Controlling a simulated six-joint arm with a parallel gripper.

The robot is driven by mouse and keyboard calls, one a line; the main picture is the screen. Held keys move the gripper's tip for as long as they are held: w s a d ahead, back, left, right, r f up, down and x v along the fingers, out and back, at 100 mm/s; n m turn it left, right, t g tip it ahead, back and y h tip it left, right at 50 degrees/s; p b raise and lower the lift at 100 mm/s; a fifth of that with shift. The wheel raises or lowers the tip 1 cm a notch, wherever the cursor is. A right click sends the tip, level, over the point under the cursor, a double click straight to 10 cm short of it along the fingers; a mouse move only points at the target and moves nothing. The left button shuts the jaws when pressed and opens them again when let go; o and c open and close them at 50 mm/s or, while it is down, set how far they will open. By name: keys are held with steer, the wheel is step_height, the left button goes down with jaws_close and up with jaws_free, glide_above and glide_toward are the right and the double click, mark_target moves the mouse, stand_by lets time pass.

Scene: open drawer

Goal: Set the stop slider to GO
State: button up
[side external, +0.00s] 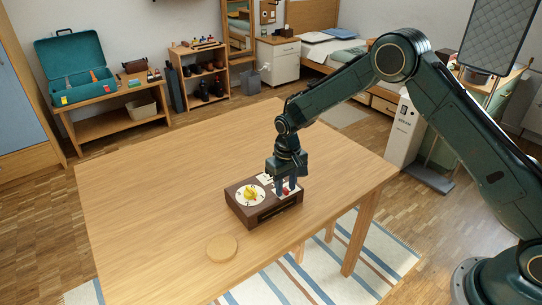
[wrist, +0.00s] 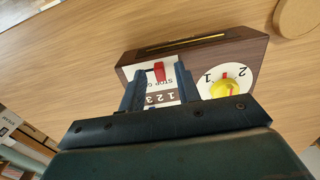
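A dark brown box (side external: 250,213) sits on the wooden table. Its top has a white panel with a small red slider (wrist: 159,72), printed STOP and GO, upside down in the wrist view. I cannot tell clearly which word the slider stands at. My gripper (wrist: 159,68) points down over this panel. Its two fingers are apart, one on each side of the red slider, with gaps visible between. In the side view my gripper (side external: 287,188) is low at the box top and partly hides the panel.
A white dial (wrist: 210,90) with a yellow knob (wrist: 226,89) is beside the panel on the box top. A strip of digits (wrist: 160,97) lies near the slider. A round wooden disc (side external: 221,248) lies on the table (side external: 150,210) in front of the box. Most of the table is clear.

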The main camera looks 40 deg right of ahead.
steer(key=shift+f, duration=0.1)
steer(key=shift+c, duration=0.2)
jaws_close()
